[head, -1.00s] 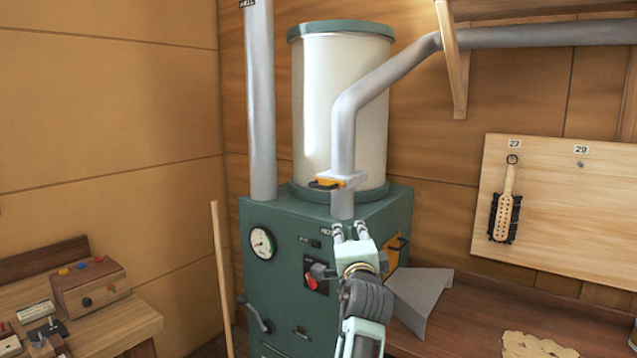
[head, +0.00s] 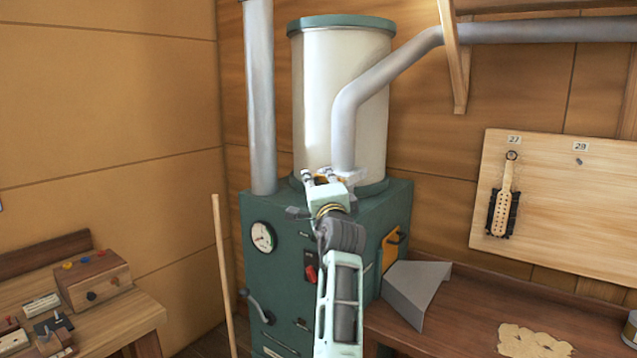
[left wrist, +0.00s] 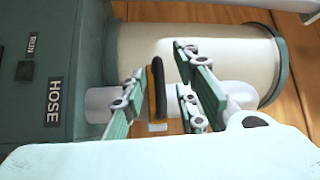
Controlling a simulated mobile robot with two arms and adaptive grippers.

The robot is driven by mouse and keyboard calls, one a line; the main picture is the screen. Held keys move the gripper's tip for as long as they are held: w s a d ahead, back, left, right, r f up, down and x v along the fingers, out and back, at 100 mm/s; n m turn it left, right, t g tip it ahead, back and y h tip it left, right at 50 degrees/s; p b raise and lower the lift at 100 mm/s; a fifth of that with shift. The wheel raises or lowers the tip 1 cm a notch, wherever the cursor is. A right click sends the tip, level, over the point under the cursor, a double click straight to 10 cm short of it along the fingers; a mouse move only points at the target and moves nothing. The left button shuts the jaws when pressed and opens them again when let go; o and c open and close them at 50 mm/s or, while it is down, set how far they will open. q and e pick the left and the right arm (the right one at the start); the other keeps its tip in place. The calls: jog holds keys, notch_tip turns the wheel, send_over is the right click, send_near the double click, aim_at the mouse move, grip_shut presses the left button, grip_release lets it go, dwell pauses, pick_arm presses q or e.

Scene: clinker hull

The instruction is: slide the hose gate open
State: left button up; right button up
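The hose gate is a pale plate (head: 354,176) with an orange-and-black handle, set across the grey hose just above the green machine. In the head view my left gripper (head: 318,177) is in front of the gate and hides most of its handle. In the left wrist view the handle (left wrist: 157,85) shows between the two spread fingers of my left gripper (left wrist: 165,88). The fingers look apart from it, with a gap on each side. The label HOSE is on the machine beside the pipe. My right gripper is not in view.
The green machine (head: 275,290) carries a cream drum (head: 320,95) behind the hose (head: 365,95) and a vertical grey pipe (head: 259,100) at left. A grey sheet-metal chute (head: 412,290) sits at right by the bench. A wooden pole (head: 223,275) leans at left.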

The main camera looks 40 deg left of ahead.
pick_arm(q)
jog(key=shift+c, duration=0.5)
grip_shut()
